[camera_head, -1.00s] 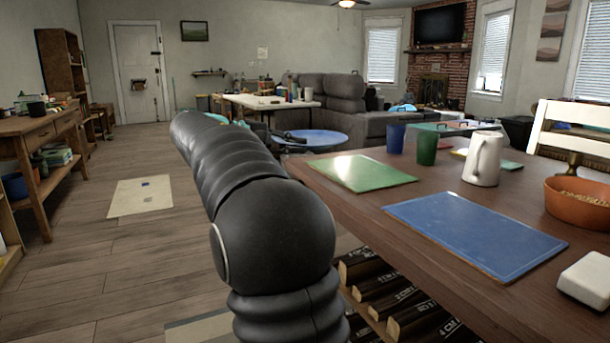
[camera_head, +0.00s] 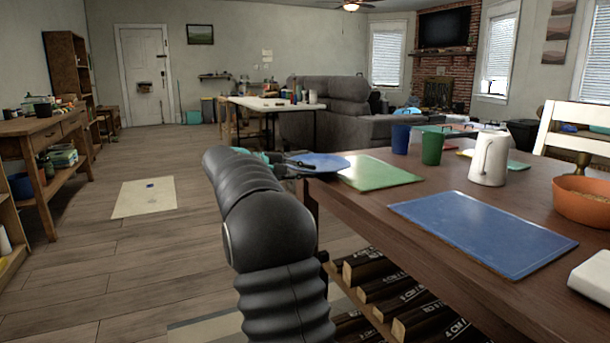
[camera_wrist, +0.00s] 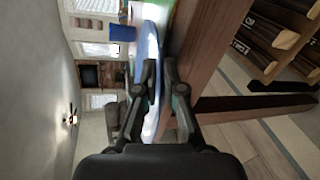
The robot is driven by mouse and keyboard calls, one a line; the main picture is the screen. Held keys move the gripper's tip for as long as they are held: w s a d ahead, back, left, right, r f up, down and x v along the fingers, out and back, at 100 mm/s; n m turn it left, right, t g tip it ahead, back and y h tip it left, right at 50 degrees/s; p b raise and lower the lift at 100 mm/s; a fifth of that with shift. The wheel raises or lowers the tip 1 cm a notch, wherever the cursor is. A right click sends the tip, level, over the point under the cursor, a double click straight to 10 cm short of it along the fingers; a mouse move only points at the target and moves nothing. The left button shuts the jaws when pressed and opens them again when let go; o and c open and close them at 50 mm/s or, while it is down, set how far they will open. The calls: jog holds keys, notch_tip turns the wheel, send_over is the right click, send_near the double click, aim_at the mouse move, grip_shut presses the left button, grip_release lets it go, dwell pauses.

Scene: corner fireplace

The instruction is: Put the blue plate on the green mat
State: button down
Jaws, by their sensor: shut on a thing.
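The blue plate (camera_head: 325,161) is held flat, close to the left back corner of the green mat (camera_head: 378,172) on the wooden table. My gripper (camera_head: 297,164) is shut on the plate's near left rim, partly hidden behind my arm in the head view. In the wrist view the plate (camera_wrist: 148,45) shows nearly edge-on between the fingers of my gripper (camera_wrist: 160,72). I cannot tell the plate's height above the mat.
A blue cup (camera_head: 400,139), a green cup (camera_head: 432,147) and a white pitcher (camera_head: 489,160) stand right of the mat. A blue mat (camera_head: 483,232), an orange bowl (camera_head: 583,205) and a white block (camera_head: 593,275) lie nearer.

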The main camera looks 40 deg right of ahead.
jog(key=shift+f, duration=0.2)
jog(key=c, duration=1.3)
grip_release()
jog(key=shift+r, duration=0.25)
jog(key=p+v, duration=0.1)
jog(key=v, duration=1.1)
jog(key=shift+p, duration=0.3)
